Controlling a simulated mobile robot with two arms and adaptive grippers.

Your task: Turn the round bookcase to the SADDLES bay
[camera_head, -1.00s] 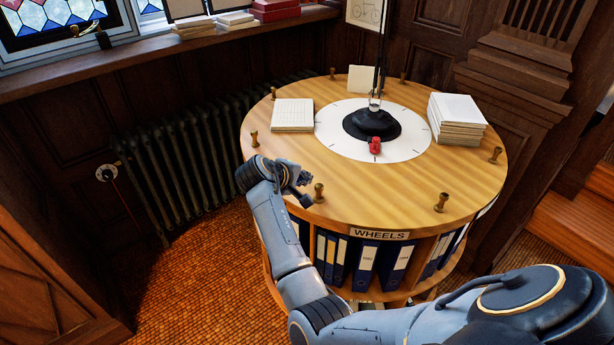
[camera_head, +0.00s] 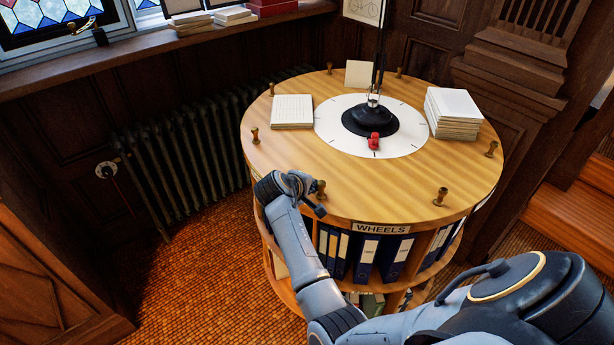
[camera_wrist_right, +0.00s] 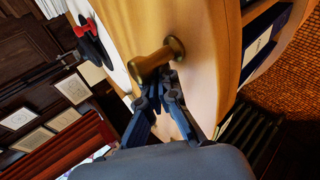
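The round bookcase (camera_head: 275,165) has a wooden top ringed with brass pegs. Its front bay carries the label WHEELS (camera_head: 381,228) above blue and white binders. No SADDLES label is readable. A white dial (camera_head: 335,140) with a red marker (camera_head: 374,142) lies at the centre of the top. My right gripper (camera_head: 312,194) is at the front-left rim, beside a brass peg (camera_head: 320,188). In the right wrist view, the gripper's fingers (camera_wrist_right: 159,88) come together right by the peg (camera_wrist_right: 158,60); whether they touch it is unclear. My left gripper is out of view.
A paper stack (camera_head: 453,113), a sheet pile (camera_head: 292,111) and a small card (camera_head: 359,74) are on the top. A dark stem rises from the black hub (camera_head: 370,121). A radiator (camera_head: 185,150) stands left; wooden steps (camera_head: 570,215) are at right.

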